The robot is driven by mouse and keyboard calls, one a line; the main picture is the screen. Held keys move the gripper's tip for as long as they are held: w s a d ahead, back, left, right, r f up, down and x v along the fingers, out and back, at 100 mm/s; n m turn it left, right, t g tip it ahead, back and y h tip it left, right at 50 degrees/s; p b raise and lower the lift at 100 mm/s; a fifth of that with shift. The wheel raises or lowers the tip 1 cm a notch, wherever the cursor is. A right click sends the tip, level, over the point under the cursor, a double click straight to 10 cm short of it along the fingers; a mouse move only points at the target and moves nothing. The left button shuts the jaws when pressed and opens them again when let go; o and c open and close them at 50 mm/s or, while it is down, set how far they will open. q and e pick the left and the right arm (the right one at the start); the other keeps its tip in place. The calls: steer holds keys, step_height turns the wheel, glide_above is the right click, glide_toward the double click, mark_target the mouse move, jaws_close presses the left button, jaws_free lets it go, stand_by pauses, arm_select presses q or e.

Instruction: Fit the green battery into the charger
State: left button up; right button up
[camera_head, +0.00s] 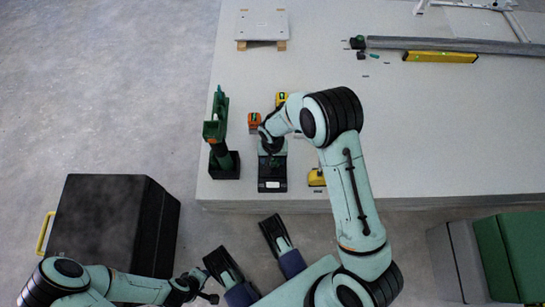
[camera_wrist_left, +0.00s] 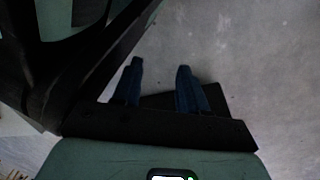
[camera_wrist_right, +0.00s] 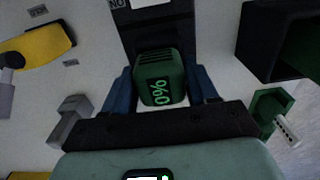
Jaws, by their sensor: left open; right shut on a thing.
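My right gripper (camera_head: 272,143) is over the worktop just behind the charger (camera_head: 272,182), a dark block with a white label. In the right wrist view its blue fingers are shut on both sides of the green battery (camera_wrist_right: 160,72), which has vents and reads 0%. The dark charger (camera_wrist_right: 150,28) lies right beyond the battery there; I cannot tell whether they touch. In the head view the battery is mostly hidden by the gripper. My left gripper (camera_wrist_left: 160,78) is open and empty over the floor, its two blue fingers apart.
A green drill (camera_head: 216,128) stands left of the charger. An orange battery (camera_head: 254,121) and a yellow one (camera_head: 281,98) are behind; a yellow item (camera_head: 316,178) is at right. A spirit level (camera_head: 440,57) lies farther back. A black box (camera_head: 100,220) stands on the floor.

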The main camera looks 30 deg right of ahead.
stand_by(0.4)
steer(key=o, duration=1.2)
steer(key=shift+o, duration=0.2)
steer(key=shift+r+p, duration=0.3)
steer(key=shift+r, duration=0.45)
arm_select(q)
steer(key=w+r+t+p, duration=0.2)
steer(key=w+r+p, duration=0.1)
steer(key=w+r, duration=0.1)
steer(key=shift+w+d+r+p, duration=0.3)
steer(key=shift+d+r+p, duration=0.05)
steer(key=shift+r, duration=0.5)
arm_select(e)
step_height(320, 180, up, 12)
